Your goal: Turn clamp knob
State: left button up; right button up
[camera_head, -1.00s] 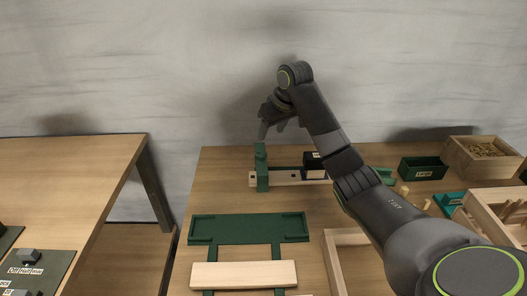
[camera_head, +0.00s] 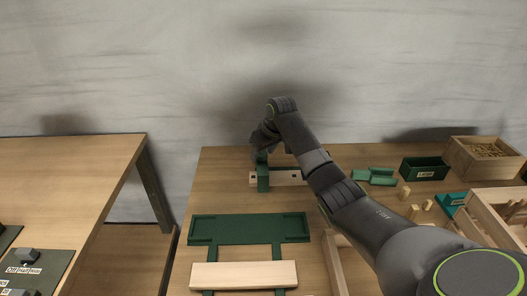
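The green clamp (camera_head: 263,180) stands at the back of the workbench, around a light wooden bar (camera_head: 286,177). The top of the clamp, where a knob would be, is mostly covered by my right gripper (camera_head: 259,152). The gripper points down at the clamp's top, at or just above it. Its fingers are small, dark and partly hidden, so I cannot tell whether they grip the knob. My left gripper is not in view.
A green fixture (camera_head: 248,228) with a wooden board (camera_head: 244,275) lies in front. At right are a green bin (camera_head: 423,169), a wooden crate (camera_head: 483,157), green blocks (camera_head: 374,176) and several pegs. Another table (camera_head: 70,190) stands left, across a gap.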

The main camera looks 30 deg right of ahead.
jog(key=c, duration=0.9)
jog(key=shift+r+p, duration=0.15)
jog(key=shift+p, duration=0.15)
jog(key=shift+c, duration=0.2)
jog(key=shift+d+r+n+p, duration=0.1)
jog(key=shift+r+n+p, duration=0.1)
jog(key=shift+n+p, duration=0.7)
jog(key=shift+d+f+n+y+p, duration=0.1)
jog(key=shift+n+y+p, duration=0.4)
jog(key=shift+n+p, duration=0.15)
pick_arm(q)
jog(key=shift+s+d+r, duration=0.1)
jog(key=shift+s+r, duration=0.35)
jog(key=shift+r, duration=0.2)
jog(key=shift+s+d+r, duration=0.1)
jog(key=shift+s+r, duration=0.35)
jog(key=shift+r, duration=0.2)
pick_arm(e)
jog(key=shift+w+f+n+g+y, duration=0.15)
jog(key=shift+n+g+y, duration=0.25)
jog(key=shift+n, duration=0.75)
jog(key=o, duration=1)
jog(key=shift+c, duration=0.2)
